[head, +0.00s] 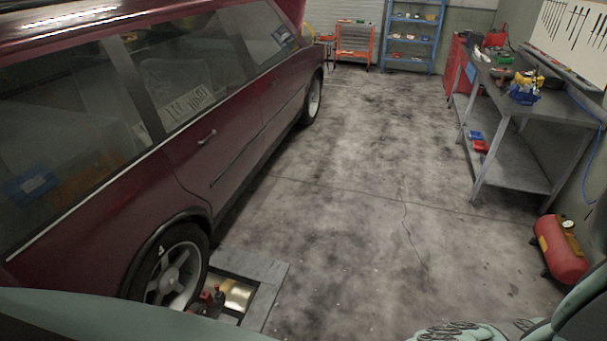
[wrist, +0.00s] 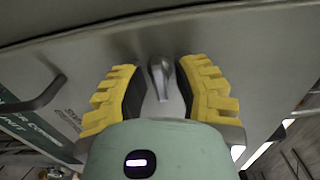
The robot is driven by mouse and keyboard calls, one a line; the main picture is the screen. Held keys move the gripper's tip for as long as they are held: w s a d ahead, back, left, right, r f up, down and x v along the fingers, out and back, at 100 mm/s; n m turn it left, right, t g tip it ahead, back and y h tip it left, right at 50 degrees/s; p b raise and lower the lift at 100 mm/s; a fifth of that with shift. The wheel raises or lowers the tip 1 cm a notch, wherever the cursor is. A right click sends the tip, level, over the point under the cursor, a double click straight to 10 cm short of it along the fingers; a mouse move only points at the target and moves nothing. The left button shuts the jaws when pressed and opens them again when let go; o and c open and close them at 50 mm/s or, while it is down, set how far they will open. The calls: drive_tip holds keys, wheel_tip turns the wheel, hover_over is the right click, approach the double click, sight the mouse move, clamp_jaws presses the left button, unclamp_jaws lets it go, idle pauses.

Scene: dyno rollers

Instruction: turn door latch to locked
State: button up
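A small silver door latch (wrist: 159,72) shows in the wrist view on a grey door panel (wrist: 255,62). Its lever hangs roughly along the picture's vertical. My gripper (wrist: 160,80) has two yellow fingers with dark inner pads. They are open, one on each side of the latch, with a visible gap on both sides. The lower end of the latch is near my green gripper body. Neither the latch nor my gripper shows in the head view.
A dark bar handle (wrist: 36,97) is left of my fingers, near a green sign (wrist: 40,122). In the head view, a dark red car (head: 240,130) stands at left, a workbench (head: 540,105) and red compressor (head: 562,250) at right. The floor between is clear.

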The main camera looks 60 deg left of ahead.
clamp_jaws()
drive_tip(key=shift+a, duration=0.15)
